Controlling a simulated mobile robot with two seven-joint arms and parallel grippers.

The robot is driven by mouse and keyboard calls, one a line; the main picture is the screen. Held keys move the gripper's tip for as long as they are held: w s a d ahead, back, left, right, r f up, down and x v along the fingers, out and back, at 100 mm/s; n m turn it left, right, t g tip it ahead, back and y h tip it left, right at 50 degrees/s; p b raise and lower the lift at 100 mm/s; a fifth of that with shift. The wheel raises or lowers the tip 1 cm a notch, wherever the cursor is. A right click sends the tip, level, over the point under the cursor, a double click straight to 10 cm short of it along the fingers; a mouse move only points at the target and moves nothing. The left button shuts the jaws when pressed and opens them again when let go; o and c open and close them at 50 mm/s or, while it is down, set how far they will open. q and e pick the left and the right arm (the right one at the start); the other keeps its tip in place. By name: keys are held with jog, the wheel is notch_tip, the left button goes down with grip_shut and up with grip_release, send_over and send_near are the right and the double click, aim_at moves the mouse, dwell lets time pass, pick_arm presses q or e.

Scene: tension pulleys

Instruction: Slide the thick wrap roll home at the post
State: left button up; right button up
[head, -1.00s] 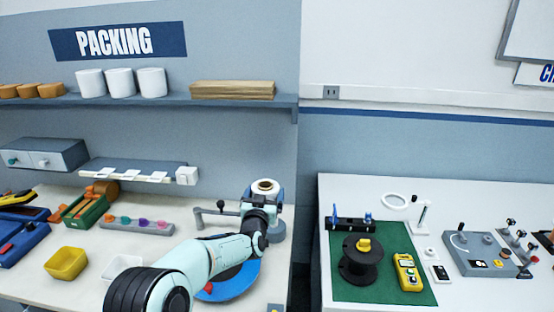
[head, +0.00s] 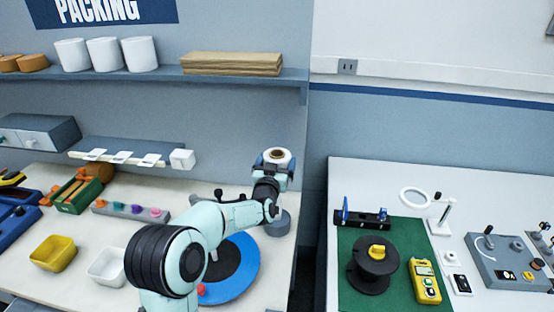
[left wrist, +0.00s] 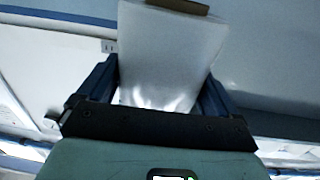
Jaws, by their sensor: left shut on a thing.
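The thick wrap roll (head: 277,154), whitish with a brown core ring at its top, is upright in my left gripper (head: 274,164). The gripper is shut on it, a finger on either side. In the left wrist view the pale roll (left wrist: 172,55) fills the space between the dark blue fingers (left wrist: 160,92). Below the gripper stands a round grey base (head: 281,224) at the table's right end, beside a lever with a black knob (head: 218,194). My right gripper is not in view.
A blue turntable disc (head: 245,268) lies under my left arm. A yellow bin (head: 53,253) and a white bin (head: 107,267) stand to the left. The shelf (head: 190,75) is behind. A gap separates this table from the right-hand table with its green mat (head: 400,297).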

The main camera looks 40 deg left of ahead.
pick_arm(q)
jog(key=shift+f+b, duration=0.65)
jog(key=shift+f, duration=1.95)
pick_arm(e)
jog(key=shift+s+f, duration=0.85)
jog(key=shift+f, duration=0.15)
pick_arm(q)
jog(key=shift+f, duration=0.1)
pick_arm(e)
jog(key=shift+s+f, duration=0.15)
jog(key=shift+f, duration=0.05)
pick_arm(q)
jog(key=shift+f+b, duration=0.1)
jog(key=shift+b, duration=0.3)
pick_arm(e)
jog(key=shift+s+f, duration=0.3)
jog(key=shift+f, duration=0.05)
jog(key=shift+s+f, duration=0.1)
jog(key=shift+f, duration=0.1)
pick_arm(q)
jog(key=shift+b, duration=0.3)
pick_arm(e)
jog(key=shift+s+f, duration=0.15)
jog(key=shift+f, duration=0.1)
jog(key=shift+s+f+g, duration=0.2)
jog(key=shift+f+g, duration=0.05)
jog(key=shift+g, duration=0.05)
